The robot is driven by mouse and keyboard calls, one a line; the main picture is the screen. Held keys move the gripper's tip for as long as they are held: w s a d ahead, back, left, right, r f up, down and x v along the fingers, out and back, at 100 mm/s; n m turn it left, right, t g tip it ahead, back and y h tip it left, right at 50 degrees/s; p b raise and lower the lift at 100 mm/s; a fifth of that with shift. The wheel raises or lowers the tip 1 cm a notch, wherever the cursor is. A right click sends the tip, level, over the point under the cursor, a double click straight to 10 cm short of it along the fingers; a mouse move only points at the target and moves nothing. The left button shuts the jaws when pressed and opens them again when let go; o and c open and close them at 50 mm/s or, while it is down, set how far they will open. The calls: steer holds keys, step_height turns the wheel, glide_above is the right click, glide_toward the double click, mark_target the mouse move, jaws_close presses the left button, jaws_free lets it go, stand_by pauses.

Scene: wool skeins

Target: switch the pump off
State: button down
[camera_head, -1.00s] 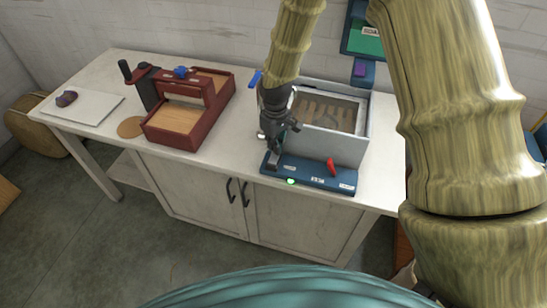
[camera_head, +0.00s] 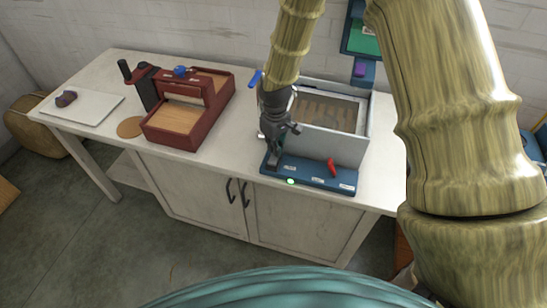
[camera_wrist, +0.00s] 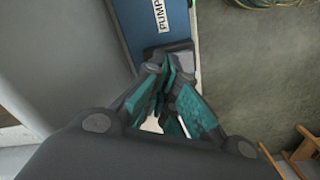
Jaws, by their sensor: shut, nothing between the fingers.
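The blue control panel (camera_head: 308,174) runs along the front of the grey basin (camera_head: 335,148) on the bench. It carries white labels, a red lever (camera_head: 332,167) toward the right and a green lit lamp (camera_head: 290,181) on its front edge. In the wrist view the panel (camera_wrist: 139,24) shows a label reading PUMP. My gripper (camera_head: 274,163) is at the left end of the panel; its fingers (camera_wrist: 172,75) are shut with nothing between them. They are over a dark grey switch piece (camera_wrist: 178,48) beside the PUMP label; I cannot tell whether they touch it.
A dark red press (camera_head: 185,110) stands to the left on the bench, with a white board (camera_head: 90,107) and a round wooden disc (camera_head: 130,127). A blue handle (camera_head: 255,78) stands behind my wrist. The bench's front edge is close to the panel.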

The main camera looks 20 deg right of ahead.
steer(key=shift+f, duration=0.35)
steer(key=shift+r, duration=0.1)
stand_by(0.3)
steer(key=shift+r+p, duration=2.4)
steer(key=shift+r, duration=1.05)
